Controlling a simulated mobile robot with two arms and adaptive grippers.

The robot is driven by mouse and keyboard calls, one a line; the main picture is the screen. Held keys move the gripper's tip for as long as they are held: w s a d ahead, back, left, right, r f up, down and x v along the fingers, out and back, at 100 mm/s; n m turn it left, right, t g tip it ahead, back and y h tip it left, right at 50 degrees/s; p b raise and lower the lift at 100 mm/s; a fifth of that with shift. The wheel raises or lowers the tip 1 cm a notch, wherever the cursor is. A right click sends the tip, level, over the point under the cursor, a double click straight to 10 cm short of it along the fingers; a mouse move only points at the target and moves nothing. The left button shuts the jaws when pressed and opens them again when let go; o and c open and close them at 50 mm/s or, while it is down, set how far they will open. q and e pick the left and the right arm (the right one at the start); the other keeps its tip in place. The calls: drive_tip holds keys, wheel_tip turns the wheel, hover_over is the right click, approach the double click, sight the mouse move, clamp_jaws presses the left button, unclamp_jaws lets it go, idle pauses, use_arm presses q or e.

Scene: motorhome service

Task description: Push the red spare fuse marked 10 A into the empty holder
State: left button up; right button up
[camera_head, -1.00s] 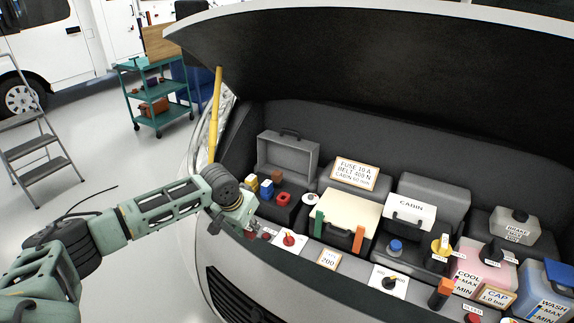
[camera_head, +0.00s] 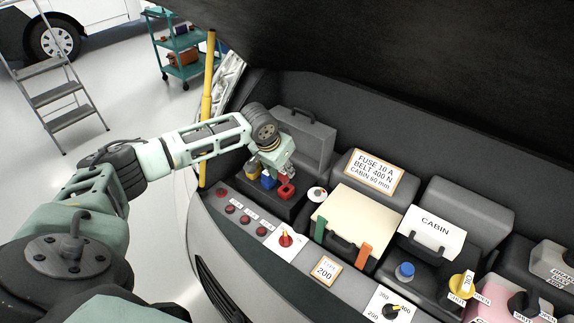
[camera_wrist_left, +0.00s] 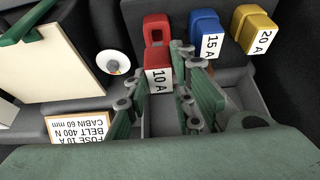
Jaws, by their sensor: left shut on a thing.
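My left gripper (camera_head: 280,171) is over the dark fuse block at the left of the engine bay. In the left wrist view its fingers (camera_wrist_left: 165,103) are shut on the red fuse (camera_wrist_left: 158,78), whose white label reads 10 A. The red holder (camera_wrist_left: 153,20), with a dark opening, is just behind the fuse; it also shows in the head view (camera_head: 287,191). The fuse overlaps the holder's near edge in the wrist view, so I cannot tell whether they touch. My right gripper is not in view.
A blue 15 A fuse (camera_wrist_left: 206,24) and a yellow 20 A fuse (camera_wrist_left: 250,25) stand beside the red holder. A grey case (camera_head: 305,140) is behind. A cream-topped box (camera_head: 355,219) stands to the right, and a yellow prop rod (camera_head: 208,100) to the left.

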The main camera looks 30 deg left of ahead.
use_arm(q)
drive_tip(key=shift+s, duration=0.1)
drive_tip(key=shift+w+p, duration=0.2)
drive_tip(key=shift+p, duration=0.1)
drive_tip(key=shift+f, duration=1)
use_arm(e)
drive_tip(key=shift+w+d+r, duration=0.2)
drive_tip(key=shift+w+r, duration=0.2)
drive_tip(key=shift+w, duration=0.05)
